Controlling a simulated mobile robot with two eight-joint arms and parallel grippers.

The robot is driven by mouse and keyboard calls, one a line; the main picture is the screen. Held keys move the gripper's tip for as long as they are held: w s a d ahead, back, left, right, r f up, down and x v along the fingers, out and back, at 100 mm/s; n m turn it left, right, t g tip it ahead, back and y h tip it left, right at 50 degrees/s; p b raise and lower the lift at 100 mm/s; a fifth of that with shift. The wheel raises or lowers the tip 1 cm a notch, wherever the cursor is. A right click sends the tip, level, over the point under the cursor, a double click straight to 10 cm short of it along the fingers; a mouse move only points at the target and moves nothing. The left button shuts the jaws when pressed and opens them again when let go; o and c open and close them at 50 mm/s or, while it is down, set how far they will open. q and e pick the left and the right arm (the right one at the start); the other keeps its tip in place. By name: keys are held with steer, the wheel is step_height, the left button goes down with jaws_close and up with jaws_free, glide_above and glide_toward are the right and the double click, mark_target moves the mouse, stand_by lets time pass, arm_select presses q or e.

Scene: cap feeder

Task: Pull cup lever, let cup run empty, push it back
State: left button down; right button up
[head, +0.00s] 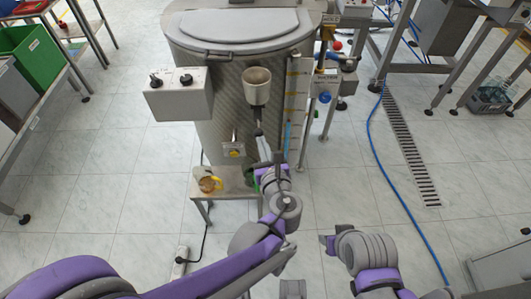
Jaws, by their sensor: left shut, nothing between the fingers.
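A pale cup (257,86) is mounted upright on the front of a large grey round tank (228,68). A dark, thin stem (259,118) runs down below the cup; I cannot clearly tell the lever apart from it. My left gripper (264,148) reaches up from below to just under this stem. It is shut with nothing between its fingers; whether it touches the stem or lever is unclear. The cup's contents are too small to tell. My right gripper (327,243) is low at right centre, away from the tank, and its finger state is unclear.
A grey control box (180,94) is left of the cup. A blue hose (378,160) crosses the floor at right.

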mark_target(262, 132)
arm_select(q)
steer(key=shift+w, duration=0.2)
steer(key=w, duration=0.4)
steer(key=shift+s+r, duration=0.1)
arm_select(e)
steer(key=shift+s, duration=0.15)
stand_by(0.3)
